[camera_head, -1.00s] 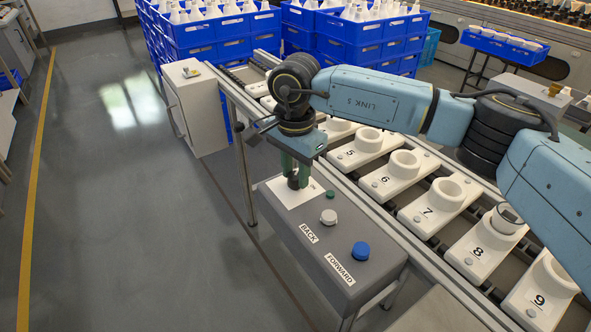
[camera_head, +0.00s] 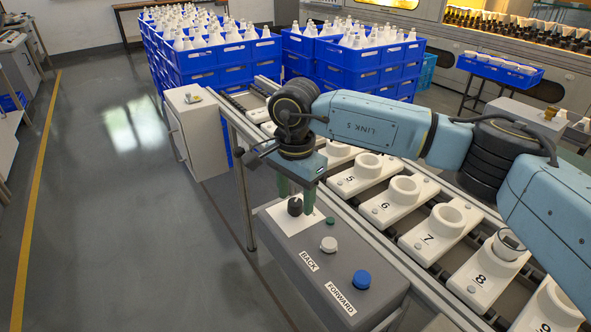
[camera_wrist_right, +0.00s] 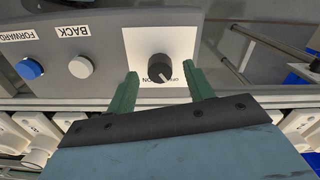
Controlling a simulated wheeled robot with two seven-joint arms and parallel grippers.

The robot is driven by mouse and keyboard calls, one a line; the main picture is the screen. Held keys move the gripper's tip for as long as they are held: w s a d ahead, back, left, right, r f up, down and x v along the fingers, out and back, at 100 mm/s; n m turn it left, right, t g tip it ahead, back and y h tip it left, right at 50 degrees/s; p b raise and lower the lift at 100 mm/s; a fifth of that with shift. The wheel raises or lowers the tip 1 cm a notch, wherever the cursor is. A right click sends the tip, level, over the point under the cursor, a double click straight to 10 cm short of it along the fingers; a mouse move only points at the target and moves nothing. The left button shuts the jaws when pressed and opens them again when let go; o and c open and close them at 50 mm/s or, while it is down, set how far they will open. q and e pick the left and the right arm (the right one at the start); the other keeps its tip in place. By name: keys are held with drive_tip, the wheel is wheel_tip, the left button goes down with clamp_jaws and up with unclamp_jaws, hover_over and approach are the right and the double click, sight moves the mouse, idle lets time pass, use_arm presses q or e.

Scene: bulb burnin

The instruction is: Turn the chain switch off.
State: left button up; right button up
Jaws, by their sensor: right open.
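The chain switch is a black rotary knob (camera_head: 295,207) on a white plate (camera_head: 281,220) at the far end of a grey control box. In the right wrist view the knob (camera_wrist_right: 159,68) has a pale pointer mark on its lower edge, toward the gripper. Small lettering lies beside that mark, partly hidden and hard to read. My right gripper (camera_head: 296,200) points down over the plate. Its green fingers are open, one on each side of the knob, with a visible gap to it in the right wrist view (camera_wrist_right: 160,72). My left gripper is not in view.
A conveyor with numbered white holders (camera_head: 433,236) runs alongside. A white cabinet (camera_head: 196,135) stands behind; open floor lies left.

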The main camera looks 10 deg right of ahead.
sight(295, 202)
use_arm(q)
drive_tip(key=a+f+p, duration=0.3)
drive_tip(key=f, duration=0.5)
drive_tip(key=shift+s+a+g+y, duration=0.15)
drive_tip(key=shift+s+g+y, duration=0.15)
use_arm(e)
wheel_tip(295, 202, up, 12)
drive_tip(key=shift+r, duration=0.25)
